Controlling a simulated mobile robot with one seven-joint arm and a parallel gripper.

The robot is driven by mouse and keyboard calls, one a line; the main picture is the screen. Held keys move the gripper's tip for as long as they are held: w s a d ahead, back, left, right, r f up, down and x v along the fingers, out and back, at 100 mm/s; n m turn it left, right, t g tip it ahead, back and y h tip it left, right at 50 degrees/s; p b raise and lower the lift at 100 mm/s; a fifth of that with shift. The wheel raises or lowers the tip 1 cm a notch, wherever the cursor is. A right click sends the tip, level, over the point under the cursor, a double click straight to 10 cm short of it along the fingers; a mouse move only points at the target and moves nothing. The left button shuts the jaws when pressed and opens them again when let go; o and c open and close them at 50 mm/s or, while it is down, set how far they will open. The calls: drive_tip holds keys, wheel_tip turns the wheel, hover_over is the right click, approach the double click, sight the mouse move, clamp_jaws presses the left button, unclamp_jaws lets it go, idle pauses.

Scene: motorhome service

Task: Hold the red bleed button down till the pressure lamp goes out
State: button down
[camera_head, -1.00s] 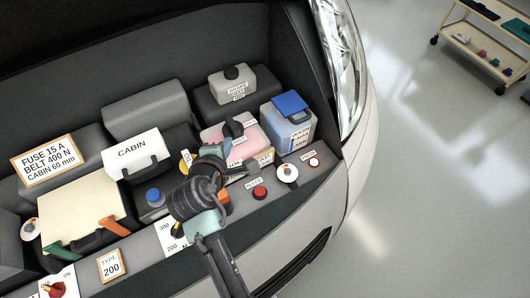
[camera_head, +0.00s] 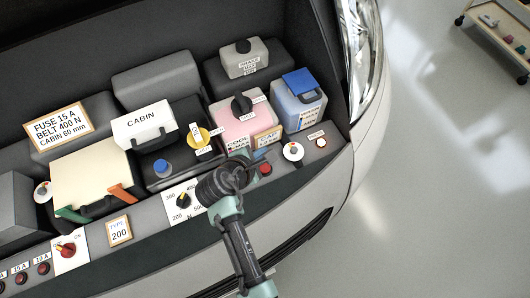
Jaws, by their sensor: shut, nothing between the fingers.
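The red bleed button (camera_head: 265,169) is on the grey front panel, right of the middle of the view. My gripper (camera_head: 262,156) is shut and empty, just above and behind the button in the picture; its fingers cover the button's label. I cannot tell whether a fingertip touches the button, and no press shows. The small round pressure lamp (camera_head: 321,142) is on the same panel to the right, under a small label. It looks pale orange-white; I cannot tell surely if it is lit.
A white round dial (camera_head: 293,151) is between button and lamp. Behind are the pink coolant tank (camera_head: 248,128) with a black cap and the blue-lidded washer tank (camera_head: 299,107).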

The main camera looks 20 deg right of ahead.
drive_tip(key=b, duration=0.6)
hover_over(262, 171)
wheel_tip(262, 171, down, 7)
drive_tip(key=shift+r, duration=0.15)
drive_tip(key=shift+w+f+b, duration=0.1)
drive_tip(key=shift+f+b, duration=0.3)
drive_tip(key=shift+f, duration=0.15)
drive_tip(key=shift+f, duration=0.1)
idle(1.0)
drive_tip(key=shift+d+f, duration=0.1)
drive_tip(key=shift+f, duration=0.2)
drive_tip(key=shift+f+b, duration=0.35)
drive_tip(key=shift+f, duration=0.15)
idle(1.8)
drive_tip(key=shift+r, duration=0.1)
drive_tip(key=shift+r+p, duration=0.8)
drive_tip(key=shift+p, duration=0.25)
